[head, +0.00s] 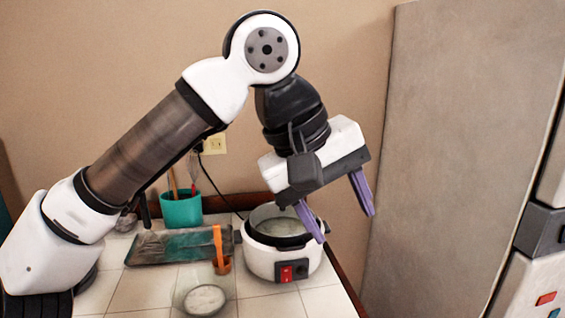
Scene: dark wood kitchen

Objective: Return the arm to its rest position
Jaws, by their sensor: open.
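My gripper (341,215) hangs above and to the right of the white rice cooker (265,265). Its two purple fingers are spread apart with nothing between them. The left finger overlaps the cooker's right rim in the picture; I cannot tell whether it touches. My arm (155,145) rises from the lower left, bends at a high elbow and points down to the gripper.
A tall grey panel (455,150) stands at right.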

